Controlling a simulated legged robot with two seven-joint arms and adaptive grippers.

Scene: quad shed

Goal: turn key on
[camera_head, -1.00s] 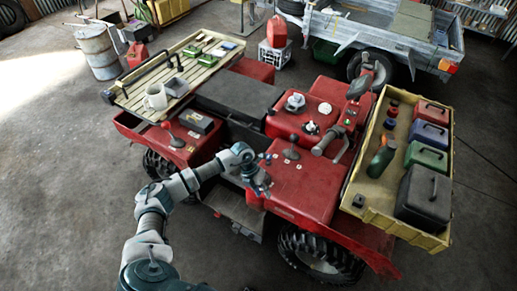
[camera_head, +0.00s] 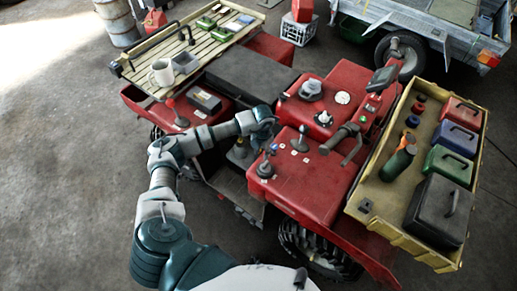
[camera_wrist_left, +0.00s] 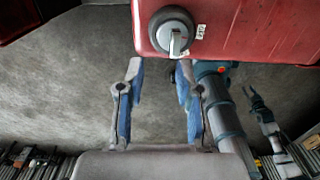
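The key switch shows in the left wrist view as a round dark housing with a silver key (camera_wrist_left: 176,42) in it, its grip roughly upright in the picture. It sits on a red body panel beside a small white label (camera_wrist_left: 201,31). My left gripper (camera_wrist_left: 158,68) is open and empty, its two blue-padded fingers apart, below the switch in that view and not touching it. In the head view my left gripper (camera_head: 264,136) is at the red panel's left edge, its fingers partly hard to make out. My right gripper (camera_wrist_left: 257,98) is small in the wrist view, its fingers seemingly apart.
The red quad (camera_head: 310,185) carries a shift lever (camera_head: 299,140) and a handlebar (camera_head: 340,137) near the gripper. A yellow tray (camera_head: 405,240) with boxes is at right. A slatted rack (camera_head: 150,75) with a mug (camera_head: 162,72) is at upper left.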

